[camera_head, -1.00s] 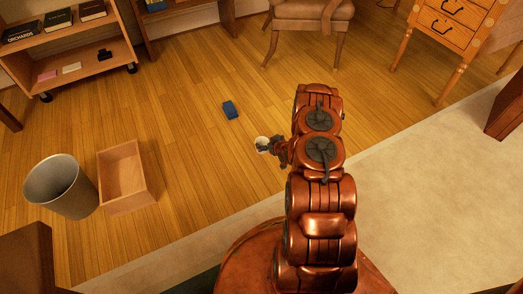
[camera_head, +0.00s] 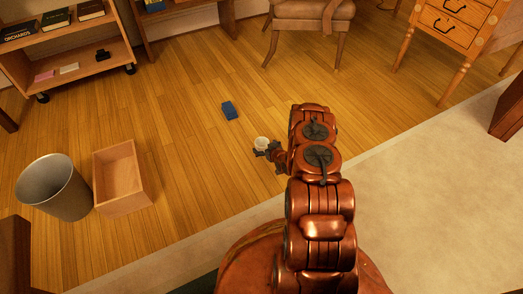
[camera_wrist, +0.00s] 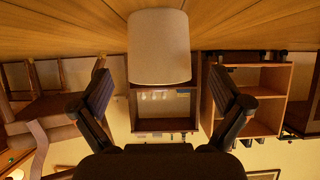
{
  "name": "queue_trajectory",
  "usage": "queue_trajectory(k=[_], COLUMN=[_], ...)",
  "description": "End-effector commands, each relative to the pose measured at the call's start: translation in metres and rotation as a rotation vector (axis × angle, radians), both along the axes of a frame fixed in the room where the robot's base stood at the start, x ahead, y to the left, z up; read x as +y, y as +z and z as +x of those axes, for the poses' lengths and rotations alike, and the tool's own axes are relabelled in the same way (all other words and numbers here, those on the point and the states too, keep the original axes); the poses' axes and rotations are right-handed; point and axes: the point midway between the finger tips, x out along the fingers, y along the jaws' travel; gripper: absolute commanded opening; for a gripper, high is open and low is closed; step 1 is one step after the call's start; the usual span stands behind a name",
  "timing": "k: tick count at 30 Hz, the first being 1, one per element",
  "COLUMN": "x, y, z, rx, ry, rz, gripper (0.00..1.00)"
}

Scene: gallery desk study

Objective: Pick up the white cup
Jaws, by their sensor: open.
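The white cup (camera_head: 262,142) stands on the wooden floor, just beyond my gripper (camera_head: 268,152) in the head view. In the wrist view, which shows the room upside down, the cup (camera_wrist: 158,47) is a plain pale cylinder at the top centre. My gripper (camera_wrist: 160,88) is open there, with one dark finger on each side and nothing between the pads. The cup is lined up with the gap, ahead of the fingertips. I cannot tell the exact distance between them.
A metal bin (camera_head: 53,190) and an open wooden box (camera_head: 122,178) stand at left. A shelf cart (camera_head: 75,65), chair (camera_head: 307,12) and drawer cabinet (camera_head: 455,25) stand farther back. Floor around the cup is clear.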

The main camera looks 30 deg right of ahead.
Motion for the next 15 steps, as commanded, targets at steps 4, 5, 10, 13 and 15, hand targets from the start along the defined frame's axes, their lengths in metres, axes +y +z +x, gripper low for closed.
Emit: queue_trajectory(k=[4,5,10,13,15], x=[-0.003,-0.003,-0.003,-0.003,-0.002], y=[-0.01,-0.01,-0.009,-0.01,-0.01], z=[0.017,0.019,0.02,0.02,0.02], rx=[-0.005,-0.006,-0.004,-0.003,-0.003], ry=[-0.001,-0.001,-0.002,-0.001,-0.001], rz=[-0.003,-0.003,-0.001,-0.001,-0.001], gripper=[1.0,1.0,1.0,0.98,0.91])
